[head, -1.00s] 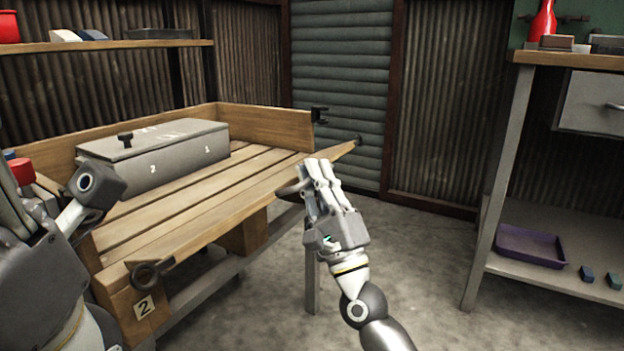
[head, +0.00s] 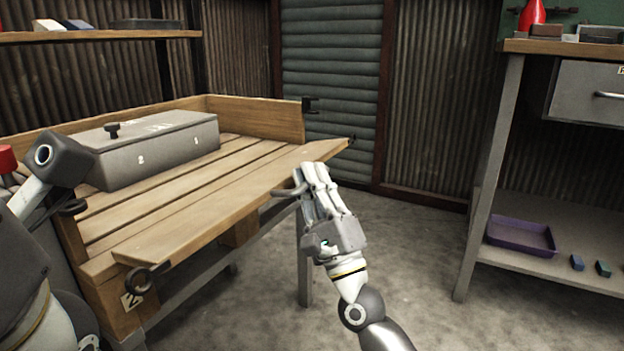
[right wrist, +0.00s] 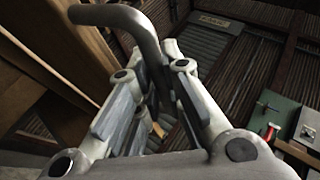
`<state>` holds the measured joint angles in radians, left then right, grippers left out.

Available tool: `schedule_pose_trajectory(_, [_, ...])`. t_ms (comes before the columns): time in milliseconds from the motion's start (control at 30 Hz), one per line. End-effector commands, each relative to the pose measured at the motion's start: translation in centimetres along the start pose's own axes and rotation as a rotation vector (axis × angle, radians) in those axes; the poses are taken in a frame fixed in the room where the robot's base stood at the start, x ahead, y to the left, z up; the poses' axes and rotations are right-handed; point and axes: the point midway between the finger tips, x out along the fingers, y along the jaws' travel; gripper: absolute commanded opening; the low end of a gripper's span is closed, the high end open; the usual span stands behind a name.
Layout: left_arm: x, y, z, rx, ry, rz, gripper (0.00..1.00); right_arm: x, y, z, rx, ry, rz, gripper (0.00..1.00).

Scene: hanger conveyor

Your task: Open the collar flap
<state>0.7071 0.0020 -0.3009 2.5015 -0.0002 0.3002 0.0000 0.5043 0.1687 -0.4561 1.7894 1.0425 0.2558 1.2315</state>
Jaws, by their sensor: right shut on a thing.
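The collar flap (head: 215,212) is the long wooden board along the near side of the slatted wooden bench. It leans outward over the bench's edge. My right gripper (head: 306,186) is shut on the curved dark handle (head: 284,191) at the flap's outer side. In the right wrist view, the handle (right wrist: 140,25) is a bent grey bar passing down between the fingers, and the fingers hide its lower part. Part of my left arm shows at the left edge of the head view, but I cannot make out its gripper.
A grey lidded box (head: 155,148) sits on the bench slats (head: 225,155). A fixed wooden side board (head: 255,117) stands at the back. A shelf bench with a purple tray (head: 521,237) is at the right. The concrete floor (head: 410,250) between is clear.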

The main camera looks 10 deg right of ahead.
Motion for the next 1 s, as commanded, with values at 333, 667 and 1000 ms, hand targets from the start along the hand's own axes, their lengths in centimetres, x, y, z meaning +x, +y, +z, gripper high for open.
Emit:
schedule_pose_trajectory(333, [-0.1, -0.1, 0.1, -0.001, -0.003, -0.005, 0.40, 0.0, -0.1, 0.0, 0.000, -0.001, -0.001, 0.32])
schedule_pose_trajectory(667, [-0.2, -0.2, 0.3, -0.001, -0.012, -0.008, 0.40, -0.9, 0.0, 0.0, -0.002, 0.000, -0.001, 0.32])
schedule_pose_trajectory(1000, [-0.2, -0.1, 0.2, -0.001, -0.009, -0.005, 0.40, -7.5, -0.1, 0.0, -0.003, -0.001, -0.001, 0.32])
